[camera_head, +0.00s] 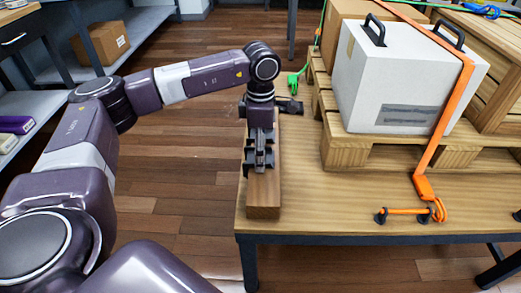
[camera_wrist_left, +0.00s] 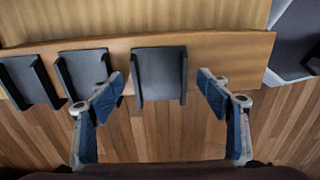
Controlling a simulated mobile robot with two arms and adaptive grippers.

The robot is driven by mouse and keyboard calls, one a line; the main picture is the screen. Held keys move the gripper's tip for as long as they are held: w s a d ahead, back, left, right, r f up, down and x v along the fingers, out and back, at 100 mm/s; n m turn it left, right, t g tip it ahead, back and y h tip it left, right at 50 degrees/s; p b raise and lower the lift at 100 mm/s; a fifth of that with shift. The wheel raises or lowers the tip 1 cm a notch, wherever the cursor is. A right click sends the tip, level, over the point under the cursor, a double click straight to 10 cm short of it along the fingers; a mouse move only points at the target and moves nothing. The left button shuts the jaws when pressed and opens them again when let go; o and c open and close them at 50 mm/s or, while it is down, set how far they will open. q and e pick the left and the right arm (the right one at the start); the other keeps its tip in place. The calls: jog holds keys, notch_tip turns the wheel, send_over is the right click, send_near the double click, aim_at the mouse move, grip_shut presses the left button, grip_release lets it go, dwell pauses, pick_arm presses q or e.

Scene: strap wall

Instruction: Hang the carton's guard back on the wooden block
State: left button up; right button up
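The long wooden block (camera_head: 263,200) lies along the left edge of the table. Several dark guards sit on it. In the left wrist view one dark guard (camera_wrist_left: 160,75) lies against the block (camera_wrist_left: 225,50), between my fingers. Two more guards (camera_wrist_left: 85,72) (camera_wrist_left: 30,80) sit to its left. My right gripper is not in view.
A white carton (camera_head: 400,75) with two black upright pieces on top stands on a pallet (camera_head: 350,150) to the right. An orange strap (camera_head: 452,105) crosses it down to an orange buckle (camera_head: 424,187). An orange bar (camera_head: 408,211) lies in front. The tabletop between is clear.

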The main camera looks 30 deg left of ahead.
pick_arm(q)
notch_tip(320, 180, up, 12)
dwell(0.6)
